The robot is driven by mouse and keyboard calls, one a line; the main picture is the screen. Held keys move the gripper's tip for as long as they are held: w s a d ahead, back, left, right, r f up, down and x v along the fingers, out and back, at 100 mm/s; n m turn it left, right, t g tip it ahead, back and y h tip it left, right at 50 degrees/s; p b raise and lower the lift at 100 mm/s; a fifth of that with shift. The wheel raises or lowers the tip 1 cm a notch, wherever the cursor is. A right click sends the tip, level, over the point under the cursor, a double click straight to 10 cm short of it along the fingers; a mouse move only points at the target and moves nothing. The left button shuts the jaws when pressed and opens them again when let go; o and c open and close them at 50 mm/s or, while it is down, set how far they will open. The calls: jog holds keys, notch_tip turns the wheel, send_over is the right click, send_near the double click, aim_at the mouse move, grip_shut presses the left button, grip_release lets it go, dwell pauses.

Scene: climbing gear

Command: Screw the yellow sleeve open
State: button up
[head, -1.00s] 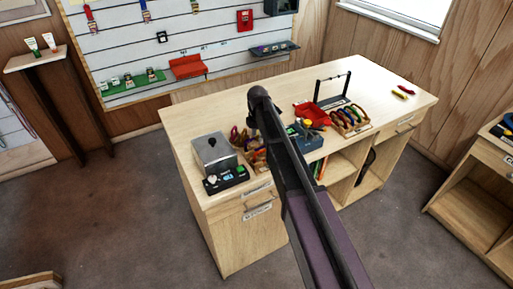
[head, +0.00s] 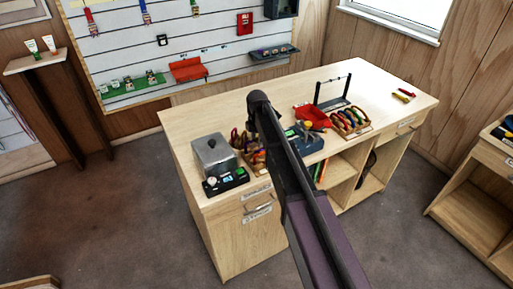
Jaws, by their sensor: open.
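No part can be made out for certain as the yellow sleeve. A small yellow item (head: 402,97) lies on the right end of the workbench, beside a small red item (head: 408,92). Several coloured carabiner-like pieces (head: 349,120) sit in a wooden rack near the bench's front edge; their details are too small to tell. My arm crosses the picture from the lower right up to a dark bend in front of the bench.
The wooden workbench (head: 195,110) carries a grey metal box (head: 213,155), a black device (head: 226,181), a red tray (head: 309,114), a blue box (head: 307,143) and a black stand (head: 332,92). Its right end is mostly clear. Open floor (head: 130,210) lies left of the bench.

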jog(key=shift+w+a, duration=0.35)
jog(key=shift+w, duration=0.15)
dwell(0.3)
jog(key=shift+r+p, duration=1.4)
jog(key=shift+s+d, duration=0.1)
dwell(0.4)
jog(key=shift+s+d, duration=0.35)
jog(key=shift+s, duration=0.2)
jog(key=shift+f, duration=0.1)
jog(key=shift+f+b, duration=1.35)
jog(key=shift+b, duration=0.1)
jog(key=shift+w+a, duration=0.5)
jog(key=shift+w, duration=0.15)
jog(key=shift+r+p, duration=1.4)
jog(key=shift+s+d, duration=0.1)
jog(key=shift+s, duration=0.05)
dwell(0.4)
